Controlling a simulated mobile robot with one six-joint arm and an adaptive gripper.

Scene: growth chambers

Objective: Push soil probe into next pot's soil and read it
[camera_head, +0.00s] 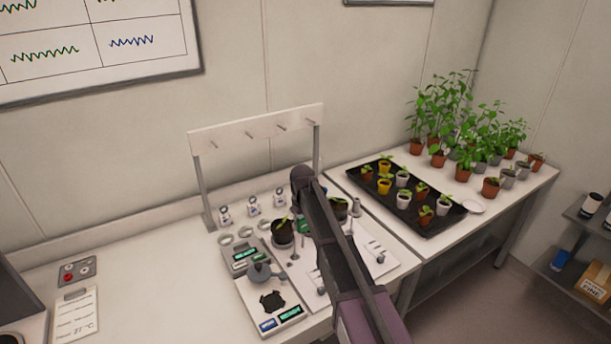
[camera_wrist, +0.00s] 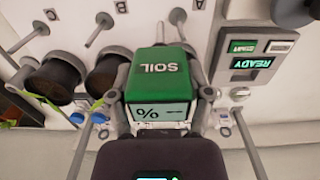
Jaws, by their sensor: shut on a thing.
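My gripper (camera_wrist: 163,88) is shut on the soil probe (camera_wrist: 160,72), a green-topped block marked SOIL. Its display reads "%" with dashes. In the head view my arm hides most of the gripper, and a bit of green, likely the probe, shows beside it. Two dark pots with seedlings stand near it: one left of my arm (camera_head: 282,235), the other partly behind my arm (camera_head: 339,210). In the wrist view dark pots show at the left (camera_wrist: 57,80) and close to the probe (camera_wrist: 104,76). The probe's tip is hidden, so I cannot tell whether it touches soil.
A device with a green READY display (camera_wrist: 250,64) sits close to the probe. A balance-like unit (camera_head: 271,301) stands at the bench front. A white peg rack (camera_head: 255,130) rises behind. A black tray (camera_head: 447,222) of potted seedlings lies on the right bench. The left bench is mostly clear.

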